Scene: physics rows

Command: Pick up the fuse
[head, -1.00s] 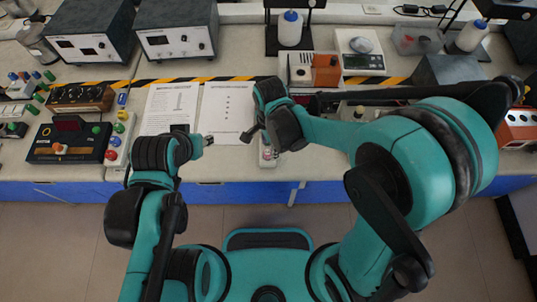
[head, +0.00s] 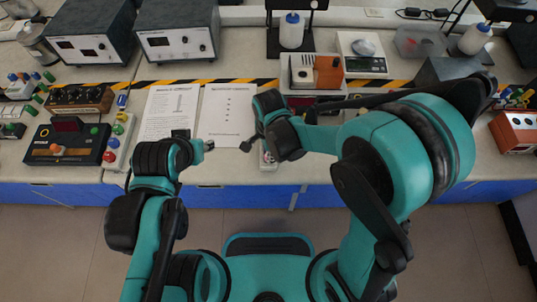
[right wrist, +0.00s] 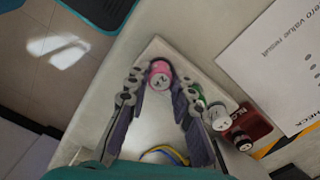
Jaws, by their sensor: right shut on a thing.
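A small round pink piece with a pale end face (right wrist: 160,75), which I take to be the fuse, stands between the fingertips of my right gripper (right wrist: 161,82) in the right wrist view. The right gripper is shut on it, one finger at each side. The piece is over a white block (right wrist: 152,50), which also shows at the bench's front in the head view (head: 268,165); I cannot tell whether it has left the block. My left gripper (head: 208,146) hangs over the bench front, left of the block; its jaw state is unclear.
A green-and-white piece (right wrist: 217,116) and a dark round piece (right wrist: 241,140) are beside the right finger. Printed sheets (head: 228,115) lie behind the grippers. A black box with buttons (head: 65,142) is at the left. An orange-and-white device (head: 315,72) stands behind.

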